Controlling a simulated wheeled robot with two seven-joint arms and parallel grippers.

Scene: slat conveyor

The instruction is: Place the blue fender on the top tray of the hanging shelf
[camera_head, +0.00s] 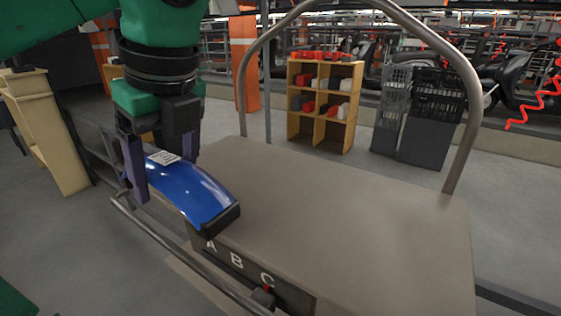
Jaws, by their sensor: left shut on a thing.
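My left gripper (162,165) reaches down from the upper left and is shut on the blue fender (195,190). The fender is glossy and curved, with a white label on top and a dark end piece towards the lower right. It is held beside the left edge of a broad grey-brown platform (330,215), with its dark end overlapping the platform's front-left corner. I cannot tell whether it touches the platform. I cannot clearly make out a hanging shelf with trays. My right gripper is not in view.
A metal tube hoop (460,70) arches over the platform's far side. A metal rail (180,250) runs along its near-left side, by the letters A, B, C. The platform top is bare. Behind stand a wooden cubby shelf (320,89) and dark crates (425,145). A beige rack (50,130) stands left.

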